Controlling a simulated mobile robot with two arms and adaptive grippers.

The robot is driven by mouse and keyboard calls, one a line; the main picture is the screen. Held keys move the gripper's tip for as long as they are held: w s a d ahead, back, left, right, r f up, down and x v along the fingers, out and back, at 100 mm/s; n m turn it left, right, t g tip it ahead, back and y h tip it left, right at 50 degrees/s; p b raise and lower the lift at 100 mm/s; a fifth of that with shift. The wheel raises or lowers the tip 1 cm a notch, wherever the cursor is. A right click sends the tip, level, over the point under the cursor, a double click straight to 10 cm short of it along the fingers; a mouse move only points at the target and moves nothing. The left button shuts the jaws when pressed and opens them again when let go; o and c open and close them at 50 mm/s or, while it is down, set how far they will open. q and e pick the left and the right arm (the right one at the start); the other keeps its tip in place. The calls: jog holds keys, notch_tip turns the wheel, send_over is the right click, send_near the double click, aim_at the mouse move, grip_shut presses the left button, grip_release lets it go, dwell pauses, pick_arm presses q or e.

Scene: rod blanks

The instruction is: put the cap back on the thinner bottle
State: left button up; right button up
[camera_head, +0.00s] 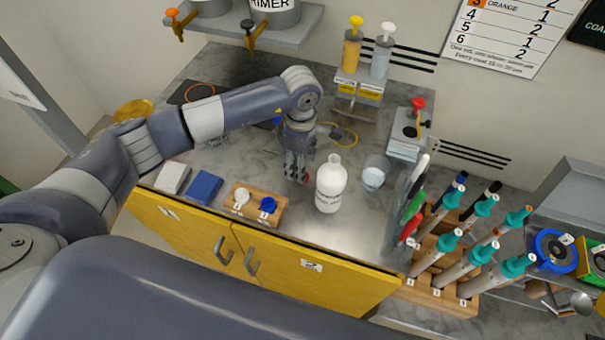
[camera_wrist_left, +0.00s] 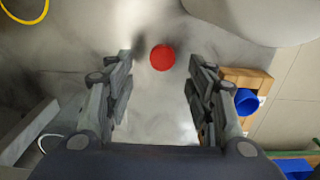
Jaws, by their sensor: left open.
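The white thinner bottle (camera_head: 331,187) stands upright on the steel bench, with a bare white neck. Part of its pale body shows at the top right of the left wrist view (camera_wrist_left: 255,18). A round red cap (camera_wrist_left: 162,57) lies on the bench beside the bottle. In the head view only a sliver of red shows by the fingers. My left gripper (camera_head: 296,178) points down just left of the bottle. Its fingers (camera_wrist_left: 160,92) are open and empty, with the cap near the gap between their tips. My right gripper is in neither view.
A wooden block (camera_head: 238,213) with a white and a blue piece sits at the bench's front edge. A blue block (camera_head: 205,187) and a pale block (camera_head: 173,177) lie left of it. A clear beaker (camera_head: 374,174) stands close right of the bottle. Pens and tube racks crowd the right.

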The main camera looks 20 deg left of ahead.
pick_arm(q)
jog(key=shift+s+d+f+p, duration=0.15)
jog(key=shift+f+p, duration=0.1)
jog(key=shift+f, duration=0.7)
jog(key=shift+w+d+f+p, duration=0.1)
jog(key=shift+f+p, duration=0.1)
jog(key=shift+f, duration=0.7)
jog(key=shift+s, duration=0.1)
jog(key=shift+c, duration=0.6)
jog(key=c, duration=0.6)
